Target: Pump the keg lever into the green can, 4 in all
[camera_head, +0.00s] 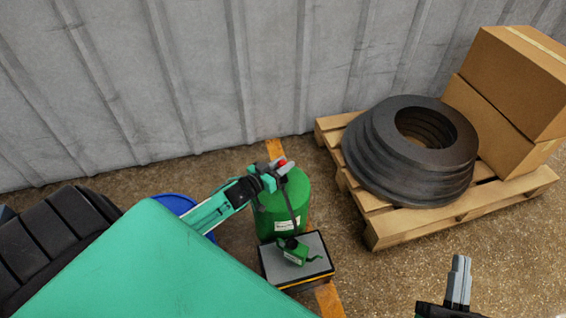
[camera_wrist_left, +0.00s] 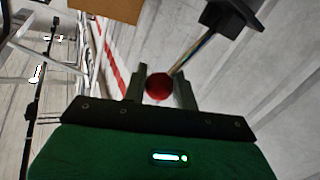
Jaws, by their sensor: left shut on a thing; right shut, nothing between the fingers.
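The green keg (camera_head: 284,212) stands upright on the floor against the wall side, with a small white label on its front. My left gripper (camera_head: 280,169) is over the keg's top, shut on the red knob of the keg lever (camera_head: 282,162). In the left wrist view the red knob (camera_wrist_left: 159,87) sits between the two fingers, and a thin rod runs from it to a black block. The small green can (camera_head: 293,250) stands on a grey-topped stand (camera_head: 315,262) in front of the keg. A thin dark tube hangs toward it. My right gripper (camera_head: 459,282) is shut and empty at lower right.
A wooden pallet (camera_head: 400,232) at right carries stacked dark rings (camera_head: 375,165) and cardboard boxes (camera_head: 515,85). A blue round container (camera_head: 172,203) is partly hidden behind my arm. A corrugated wall (camera_head: 200,80) closes the back. Floor between stand and right gripper is clear.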

